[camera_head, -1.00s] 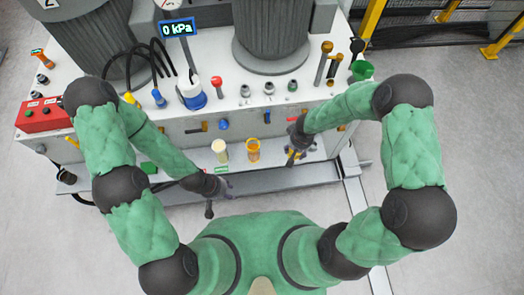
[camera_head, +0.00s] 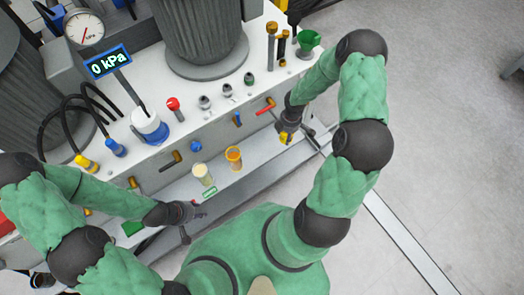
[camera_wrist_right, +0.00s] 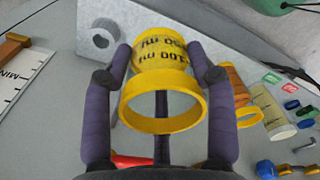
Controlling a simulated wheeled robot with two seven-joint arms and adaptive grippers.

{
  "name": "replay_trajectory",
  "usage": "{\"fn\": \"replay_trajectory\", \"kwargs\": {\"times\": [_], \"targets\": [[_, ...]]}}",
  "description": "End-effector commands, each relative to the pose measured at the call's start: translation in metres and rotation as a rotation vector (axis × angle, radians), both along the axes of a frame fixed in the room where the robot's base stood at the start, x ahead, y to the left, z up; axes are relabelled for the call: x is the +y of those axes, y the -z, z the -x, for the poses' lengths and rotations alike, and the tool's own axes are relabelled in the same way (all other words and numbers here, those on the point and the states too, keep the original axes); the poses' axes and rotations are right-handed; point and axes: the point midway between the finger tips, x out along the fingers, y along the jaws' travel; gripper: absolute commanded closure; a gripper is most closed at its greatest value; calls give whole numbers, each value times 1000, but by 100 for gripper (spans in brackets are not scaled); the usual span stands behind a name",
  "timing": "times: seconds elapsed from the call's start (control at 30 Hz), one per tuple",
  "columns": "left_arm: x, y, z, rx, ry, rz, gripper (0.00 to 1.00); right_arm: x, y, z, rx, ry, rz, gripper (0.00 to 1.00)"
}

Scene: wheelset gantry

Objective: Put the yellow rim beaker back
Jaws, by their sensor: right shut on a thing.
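The yellow rim beaker (camera_wrist_right: 165,112) is between the fingers of my right gripper (camera_wrist_right: 165,75), which is shut on it. It has a thick yellow rim facing the wrist camera and dark lettering. In the head view my right gripper (camera_head: 287,132) is at the right end of the bench's front ledge, with a small yellow part of the beaker (camera_head: 283,137) showing; whether it touches the ledge cannot be told. My left gripper (camera_head: 190,222) is empty near the ledge's front edge, its fingers apart.
On the ledge (camera_head: 250,182) stand an orange beaker (camera_head: 233,158) and a cream beaker (camera_head: 203,175), left of my right gripper. A red-handled valve (camera_head: 265,107) is on the bench front close by. A green funnel (camera_head: 308,40) stands at the bench's right end. Floor at right is clear.

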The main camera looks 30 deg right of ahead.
Motion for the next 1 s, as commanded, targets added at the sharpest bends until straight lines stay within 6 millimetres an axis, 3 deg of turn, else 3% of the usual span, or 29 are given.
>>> {"fn": "replay_trajectory", "kwargs": {"times": [0.2,0.37,0.83,1.0], "targets": [[0,9,0,-1,0,0,60,-28,14,12,6,-162,-3,76],[0,12,0,-1,0,0,60,-31,19,13,6,-211,-5,76],[0,49,0,-1,0,0,60,44,62,-39,5,-220,-4,76],[0,63,0,-1,0,0,60,62,92,-50,7,-217,-5,76]]}}
